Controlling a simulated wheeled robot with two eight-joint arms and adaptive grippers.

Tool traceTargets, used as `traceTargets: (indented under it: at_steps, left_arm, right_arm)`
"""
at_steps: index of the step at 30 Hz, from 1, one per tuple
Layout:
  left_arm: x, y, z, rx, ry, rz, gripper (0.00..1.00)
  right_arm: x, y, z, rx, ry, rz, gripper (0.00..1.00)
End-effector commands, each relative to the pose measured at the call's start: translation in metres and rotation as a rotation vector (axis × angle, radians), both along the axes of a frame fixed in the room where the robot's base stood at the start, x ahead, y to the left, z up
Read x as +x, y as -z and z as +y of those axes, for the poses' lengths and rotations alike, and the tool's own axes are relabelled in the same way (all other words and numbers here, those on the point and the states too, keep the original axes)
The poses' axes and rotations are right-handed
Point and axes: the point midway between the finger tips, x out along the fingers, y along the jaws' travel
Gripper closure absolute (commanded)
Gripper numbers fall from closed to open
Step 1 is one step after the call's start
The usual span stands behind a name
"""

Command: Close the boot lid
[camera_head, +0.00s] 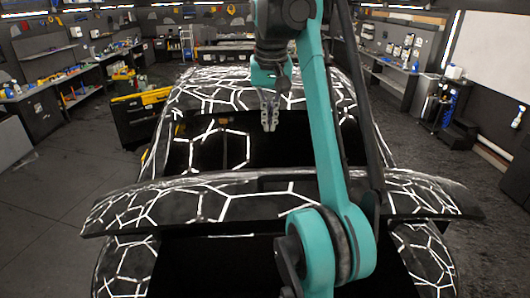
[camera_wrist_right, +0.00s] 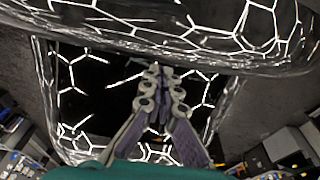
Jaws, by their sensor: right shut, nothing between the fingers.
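The black car's boot lid (camera_head: 150,208), with white hexagon lines, stands raised across the head view. A dark boot opening (camera_head: 200,268) shows below it. In the right wrist view the lid is probably the curved patterned panel (camera_wrist_right: 225,38) across the top. My right gripper (camera_head: 269,125) is shut and empty, pointing down over the rear window area beyond the lid. In the right wrist view its fingertips (camera_wrist_right: 162,70) lie together just below the panel's edge; whether they touch it I cannot tell. My teal right arm hides part of the lid. My left gripper is out of view.
The car's roof (camera_head: 215,92) lies farther ahead. A black and yellow tool cart (camera_head: 138,115) stands left of the car. Workbenches line both side walls. Open grey floor (camera_head: 55,215) lies left of the car, and more at right.

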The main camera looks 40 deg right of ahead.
Motion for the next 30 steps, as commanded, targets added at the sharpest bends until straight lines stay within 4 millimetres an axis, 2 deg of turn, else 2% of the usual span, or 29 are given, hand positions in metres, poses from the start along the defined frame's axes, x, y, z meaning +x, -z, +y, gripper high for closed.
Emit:
traceTargets:
  at_steps: [1, 6, 14, 21, 30]
  left_arm:
    - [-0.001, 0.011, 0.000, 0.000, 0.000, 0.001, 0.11]
    - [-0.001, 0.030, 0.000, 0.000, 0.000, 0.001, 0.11]
    - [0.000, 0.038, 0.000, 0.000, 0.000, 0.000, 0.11]
    - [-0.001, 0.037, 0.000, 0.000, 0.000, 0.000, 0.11]
    - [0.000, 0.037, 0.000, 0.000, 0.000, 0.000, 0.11]
  right_arm:
    - [0.000, 0.012, -0.001, 0.000, 0.000, 0.000, 1.00]
    - [0.006, 0.047, -0.004, 0.000, 0.000, 0.000, 1.00]
    - [0.015, 0.096, -0.009, -0.001, 0.000, -0.001, 1.00]
    - [-0.009, 0.103, 0.005, -0.001, -0.002, -0.001, 1.00]
    - [-0.016, 0.107, 0.010, -0.001, -0.001, -0.001, 1.00]
